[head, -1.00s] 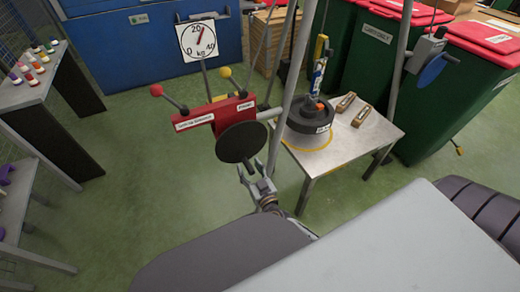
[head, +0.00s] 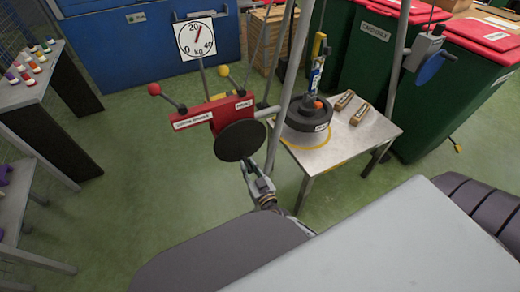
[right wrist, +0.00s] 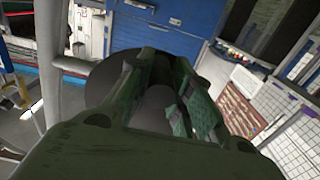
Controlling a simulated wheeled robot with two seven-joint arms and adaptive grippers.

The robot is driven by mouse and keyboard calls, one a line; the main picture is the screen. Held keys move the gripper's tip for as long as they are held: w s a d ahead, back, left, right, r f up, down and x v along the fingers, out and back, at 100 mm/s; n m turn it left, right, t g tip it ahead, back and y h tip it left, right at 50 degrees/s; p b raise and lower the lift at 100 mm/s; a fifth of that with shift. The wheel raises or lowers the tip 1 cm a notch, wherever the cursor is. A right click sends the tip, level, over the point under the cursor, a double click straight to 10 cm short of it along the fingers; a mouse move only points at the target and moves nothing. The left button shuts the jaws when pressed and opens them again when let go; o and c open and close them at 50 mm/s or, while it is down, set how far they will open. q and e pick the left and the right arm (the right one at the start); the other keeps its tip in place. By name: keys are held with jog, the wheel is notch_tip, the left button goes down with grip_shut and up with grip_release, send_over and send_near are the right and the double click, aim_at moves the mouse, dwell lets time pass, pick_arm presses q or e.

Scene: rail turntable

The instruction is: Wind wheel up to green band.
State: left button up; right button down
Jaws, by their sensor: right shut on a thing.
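The dark round wheel (head: 240,140) is on the front of a red winch box (head: 207,114) with white labels, mounted on a grey pole. My right gripper (head: 256,177) is at the wheel's lower edge. In the right wrist view its fingers (right wrist: 165,90) close around a dark grey rounded part, apparently the wheel's handle, with the dark wheel (right wrist: 100,82) behind. A round white dial (head: 195,39) marked 0, 20, 40 kg has a red needle pointing up, slightly right of the 20. I make out no green band. My left gripper is out of view.
A black weight (head: 309,115) stands on a small metal table (head: 335,152), under a hanging yellow and blue tackle (head: 319,62). Red and yellow knobbed levers rise from the winch box. Green bins stand behind.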

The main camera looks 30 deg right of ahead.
jog(key=shift+a+r+m, duration=0.15)
jog(key=shift+a+m, duration=0.55)
jog(key=shift+m, duration=0.15)
jog(key=shift+a+r+m, duration=0.1)
jog(key=shift+a+m, duration=0.55)
jog(key=shift+m, duration=0.2)
jog(key=shift+a, duration=0.1)
jog(key=shift+a, duration=0.1)
